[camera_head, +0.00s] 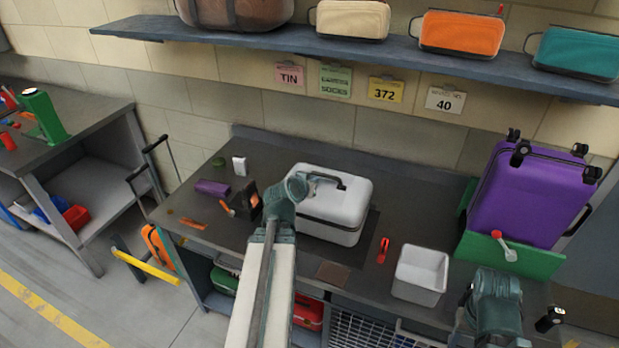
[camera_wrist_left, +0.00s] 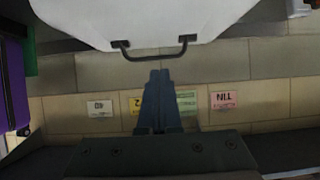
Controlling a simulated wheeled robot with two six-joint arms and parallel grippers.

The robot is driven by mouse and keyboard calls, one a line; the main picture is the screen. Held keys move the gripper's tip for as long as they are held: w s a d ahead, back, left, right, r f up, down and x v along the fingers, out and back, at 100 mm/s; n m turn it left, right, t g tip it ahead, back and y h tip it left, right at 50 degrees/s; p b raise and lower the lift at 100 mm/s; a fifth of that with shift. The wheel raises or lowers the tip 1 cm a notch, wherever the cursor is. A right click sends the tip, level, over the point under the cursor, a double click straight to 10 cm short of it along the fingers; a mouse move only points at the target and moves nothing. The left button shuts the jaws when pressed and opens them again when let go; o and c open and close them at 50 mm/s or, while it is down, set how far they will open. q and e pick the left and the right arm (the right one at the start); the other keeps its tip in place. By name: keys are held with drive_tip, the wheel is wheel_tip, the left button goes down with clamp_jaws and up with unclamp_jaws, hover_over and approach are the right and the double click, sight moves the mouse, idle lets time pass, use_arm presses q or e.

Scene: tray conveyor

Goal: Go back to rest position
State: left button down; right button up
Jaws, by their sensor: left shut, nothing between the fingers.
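My left arm reaches up from the bottom middle in the head view, and its teal wrist hides most of the left gripper (camera_head: 298,187). The left wrist view shows the gripper (camera_wrist_left: 160,73) shut and empty. Its fingertips are close to the dark handle (camera_wrist_left: 155,54) of a white case (camera_wrist_left: 130,18), apart from it in the picture. In the head view the white case (camera_head: 338,212) stands closed on the workbench, just right of my wrist. My right arm's teal part shows at the lower right. I do not see its fingers.
The workbench (camera_head: 412,208) carries a white bin (camera_head: 420,275), a red tool (camera_head: 383,250) and a dark dispenser (camera_head: 246,200). A purple suitcase (camera_head: 528,195) stands in a green holder at right. A shelf (camera_head: 300,42) with bags runs above.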

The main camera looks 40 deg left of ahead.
idle(0.3)
use_arm(q)
drive_tip(key=d+f+m+g+h, duration=0.2)
drive_tip(key=d+f+g+h, duration=0.15)
drive_tip(key=d, duration=0.85)
drive_tip(key=d+f+m+g+h, duration=0.2)
drive_tip(key=d+f+m, duration=0.15)
drive_tip(key=d, duration=0.95)
drive_tip(key=s+d+f+m+g+y, duration=0.2)
drive_tip(key=s+d+g, duration=0.4)
drive_tip(key=s+d, duration=0.7)
drive_tip(key=d+f+y, duration=0.1)
drive_tip(key=d+f, duration=0.1)
drive_tip(key=d, duration=0.1)
drive_tip(key=shift+d, duration=0.15)
drive_tip(key=shift+s+f+g, duration=0.1)
drive_tip(key=shift+g, duration=0.15)
